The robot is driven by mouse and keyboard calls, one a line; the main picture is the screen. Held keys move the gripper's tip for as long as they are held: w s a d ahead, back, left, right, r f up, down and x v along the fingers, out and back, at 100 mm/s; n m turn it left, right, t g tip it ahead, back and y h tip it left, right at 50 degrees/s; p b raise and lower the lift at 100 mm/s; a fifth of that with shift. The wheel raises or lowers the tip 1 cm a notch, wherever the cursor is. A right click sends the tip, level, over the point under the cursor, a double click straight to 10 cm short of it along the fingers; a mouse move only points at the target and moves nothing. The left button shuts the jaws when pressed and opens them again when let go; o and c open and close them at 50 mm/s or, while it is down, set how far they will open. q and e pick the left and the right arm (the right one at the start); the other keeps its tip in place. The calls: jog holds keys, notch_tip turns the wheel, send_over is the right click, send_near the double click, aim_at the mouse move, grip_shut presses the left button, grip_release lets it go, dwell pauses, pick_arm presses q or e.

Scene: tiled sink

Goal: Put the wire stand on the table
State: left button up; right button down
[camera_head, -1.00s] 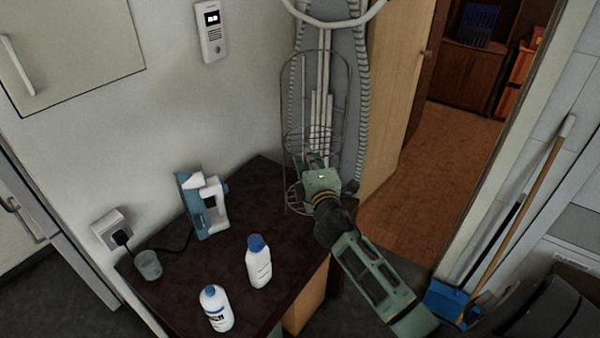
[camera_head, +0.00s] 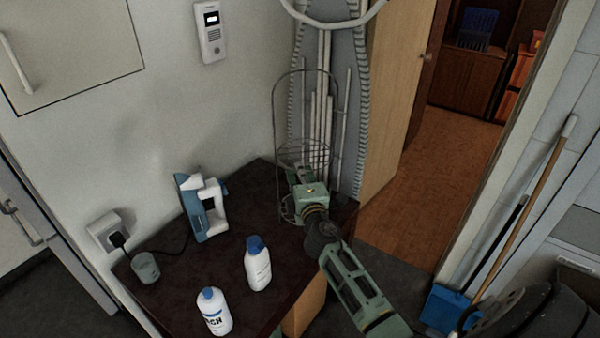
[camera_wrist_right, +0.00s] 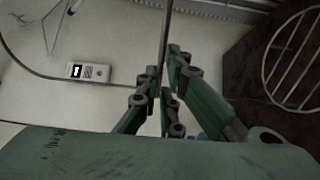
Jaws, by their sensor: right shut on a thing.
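The wire stand (camera_head: 306,150) is a tall, thin metal frame with a rounded top and wire shelves. It stands upright at the far right end of the dark table (camera_head: 262,190). My right gripper (camera_head: 300,182) is at the stand's lower half, shut on one of its wires. In the right wrist view the gripper (camera_wrist_right: 165,95) has a thin upright wire (camera_wrist_right: 166,45) between its fingers, and a round wire shelf (camera_wrist_right: 293,60) shows against the dark table top. Whether the stand's base touches the table is hard to tell. My left gripper is not in view.
On the table are a blue and white iron (camera_head: 203,207), two white bottles (camera_head: 258,268) (camera_head: 214,314) and a grey cup (camera_head: 145,268). An ironing board (camera_head: 352,110) leans behind the stand. A broom and blue dustpan (camera_head: 445,307) are at right.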

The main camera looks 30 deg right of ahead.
jog(key=c, duration=1.9)
grip_release()
jog(key=b+v, duration=0.1)
jog(key=v, duration=1.1)
jog(key=shift+r, duration=0.1)
jog(key=shift+s, duration=0.1)
